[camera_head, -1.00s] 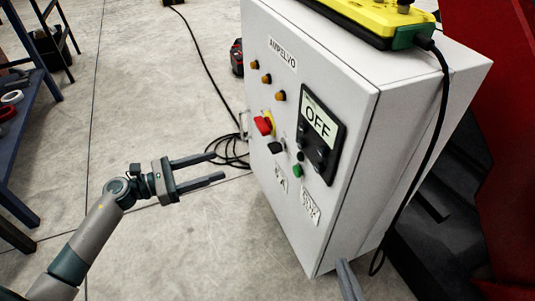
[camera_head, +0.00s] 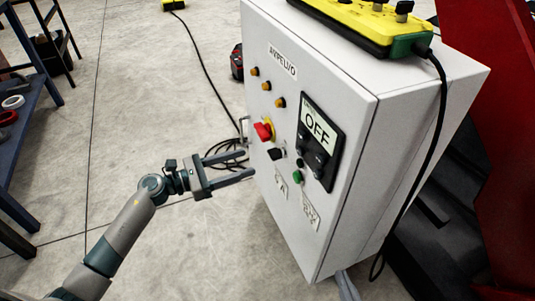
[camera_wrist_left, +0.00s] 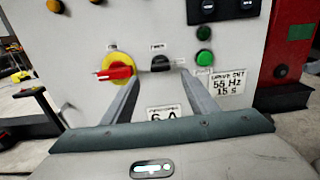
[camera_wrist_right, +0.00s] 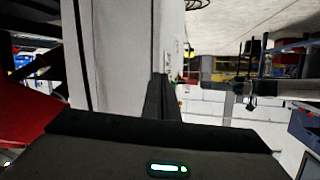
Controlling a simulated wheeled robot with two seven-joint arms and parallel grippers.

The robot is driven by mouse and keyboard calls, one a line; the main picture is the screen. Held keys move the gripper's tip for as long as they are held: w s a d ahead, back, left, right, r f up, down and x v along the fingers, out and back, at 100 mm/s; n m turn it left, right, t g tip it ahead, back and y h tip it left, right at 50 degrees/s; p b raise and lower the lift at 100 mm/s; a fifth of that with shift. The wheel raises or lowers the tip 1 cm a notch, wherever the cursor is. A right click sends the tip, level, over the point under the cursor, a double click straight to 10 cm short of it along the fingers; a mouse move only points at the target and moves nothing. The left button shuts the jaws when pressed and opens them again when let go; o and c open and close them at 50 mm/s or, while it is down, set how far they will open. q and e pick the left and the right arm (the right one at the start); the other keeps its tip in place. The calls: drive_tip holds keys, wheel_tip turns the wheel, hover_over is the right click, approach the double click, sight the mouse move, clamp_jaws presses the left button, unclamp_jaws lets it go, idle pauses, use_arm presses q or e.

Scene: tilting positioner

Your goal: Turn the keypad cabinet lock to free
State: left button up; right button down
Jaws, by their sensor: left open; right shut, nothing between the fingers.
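The grey cabinet (camera_head: 345,150) stands in the middle of the head view, its front panel facing left. On the panel is a black knob (camera_head: 277,154) beside a red rotary switch (camera_head: 263,132) on a yellow plate. Which part is the lock, I cannot read for sure. My left gripper (camera_head: 248,163) is open, its fingertips close to the panel. In the left wrist view the black knob (camera_wrist_left: 162,63) shows between and beyond the fingertips, the red switch (camera_wrist_left: 114,73) to their left. My right gripper (camera_wrist_right: 161,82) is shut and empty beside the cabinet.
A display panel (camera_head: 318,145) reading OFF and a green button (camera_head: 298,177) are right of the knob. A yellow control box (camera_head: 370,25) with a black cable sits on top. A blue bench (camera_head: 25,130) stands far left.

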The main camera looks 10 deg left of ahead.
sight(269, 154)
use_arm(q)
drive_tip(key=x, duration=0.9)
use_arm(e)
drive_tip(key=shift+s+d+f+g, duration=0.15)
drive_tip(key=shift+f+g, duration=0.1)
drive_tip(key=shift+f, duration=0.2)
drive_tip(key=shift+s+d+f+g, duration=0.15)
drive_tip(key=shift+f+g, duration=0.1)
drive_tip(key=shift+f, duration=0.15)
use_arm(q)
drive_tip(key=c, duration=1.1)
